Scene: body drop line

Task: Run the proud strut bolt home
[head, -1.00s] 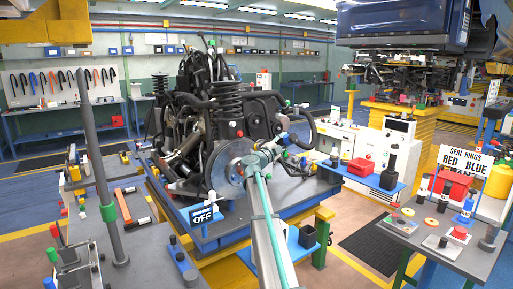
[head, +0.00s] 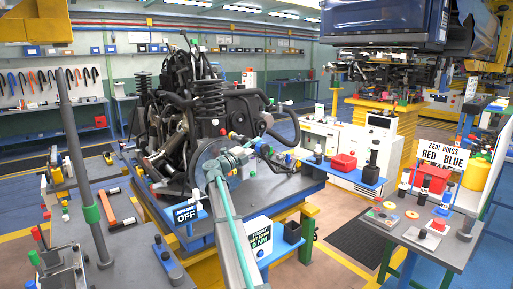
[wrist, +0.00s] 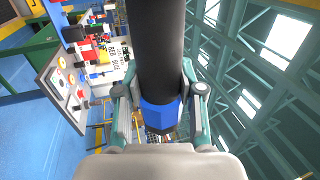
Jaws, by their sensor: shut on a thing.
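My gripper (wrist: 157,92) is shut on a thick black cylindrical tool (wrist: 154,45) with a blue faceted end (wrist: 157,115). In the head view my gripper (head: 247,150) is in front of the engine and suspension assembly, beside the grey brake disc (head: 207,158). The held tool is hard to make out there. A black coil-spring strut (head: 208,98) stands above the disc, and another strut (head: 143,92) is at the left. I cannot make out the proud bolt in either view.
An OFF sign (head: 187,213) and a green-and-white sign marked NM (head: 258,238) stand near my arm. A blue shelf (head: 345,176) holds a red box and a black tool.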

